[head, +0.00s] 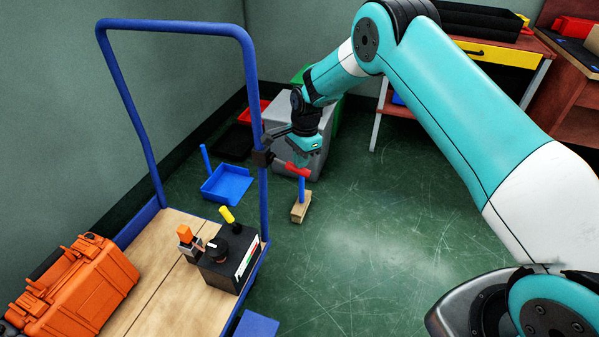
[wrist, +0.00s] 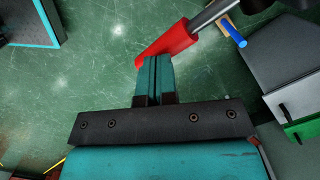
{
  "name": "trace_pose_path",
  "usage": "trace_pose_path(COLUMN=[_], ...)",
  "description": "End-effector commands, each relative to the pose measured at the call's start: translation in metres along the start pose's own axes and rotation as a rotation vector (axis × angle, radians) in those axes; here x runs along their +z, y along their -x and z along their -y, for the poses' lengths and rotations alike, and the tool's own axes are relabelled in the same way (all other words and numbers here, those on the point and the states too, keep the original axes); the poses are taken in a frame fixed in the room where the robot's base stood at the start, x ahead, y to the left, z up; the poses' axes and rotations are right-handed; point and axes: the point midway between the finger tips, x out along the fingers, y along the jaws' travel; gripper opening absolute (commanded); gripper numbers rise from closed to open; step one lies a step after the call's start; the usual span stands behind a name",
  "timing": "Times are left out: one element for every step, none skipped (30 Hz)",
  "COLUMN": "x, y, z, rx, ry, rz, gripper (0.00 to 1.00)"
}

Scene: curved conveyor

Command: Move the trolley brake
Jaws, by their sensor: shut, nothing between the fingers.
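The blue-framed trolley (head: 155,95) stands at the left. Its brake is a lever with a black clamp (head: 262,157) on the right upright and a red grip (head: 291,169) pointing right over the floor. In the wrist view the red grip (wrist: 172,48) sits at the end of a grey metal rod (wrist: 213,13). My gripper (head: 303,162) is shut and empty, close by the red grip. In the wrist view its teal fingers (wrist: 154,62) are pressed together with tips against or just over the grip; I cannot tell whether they touch.
An orange case (head: 75,285) and a black box (head: 228,258) with a knob sit on the trolley deck. A brush (head: 300,208), a blue dustpan (head: 228,184) and a grey bin (head: 300,118) are on the floor nearby. Open green floor lies to the right.

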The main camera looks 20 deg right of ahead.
Motion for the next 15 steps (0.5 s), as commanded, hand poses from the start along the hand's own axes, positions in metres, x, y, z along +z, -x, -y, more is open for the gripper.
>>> trace_pose_path(x=[0.000,0.000,0.000,0.000,0.000,0.000,0.000,0.000,0.000,0.000,0.000,-0.001,-0.001,-0.002,-0.001], y=[0.000,0.001,0.001,0.001,0.001,0.001,0.000,0.000,-0.002,-0.004,-0.006,-0.009,-0.013,-0.016,-0.013], z=[0.000,0.000,0.000,0.000,0.000,0.000,0.000,0.000,0.000,0.000,0.000,0.000,0.000,0.000,0.000], rx=[0.000,0.000,0.000,0.000,0.000,0.000,0.000,0.000,0.001,0.001,0.001,0.001,0.001,0.001,0.000], ry=[0.001,0.001,0.001,0.000,0.000,0.000,0.000,0.000,0.000,0.000,0.000,0.000,0.000,0.000,0.000], rz=[0.000,0.000,0.000,0.000,0.000,0.000,0.000,0.000,0.000,0.000,0.000,0.000,0.000,0.000,0.000], gripper=[0.00,0.00,0.00,0.00,0.00,0.00,0.00,0.00,0.00,0.00,0.00,0.00,0.00,0.00,0.00])
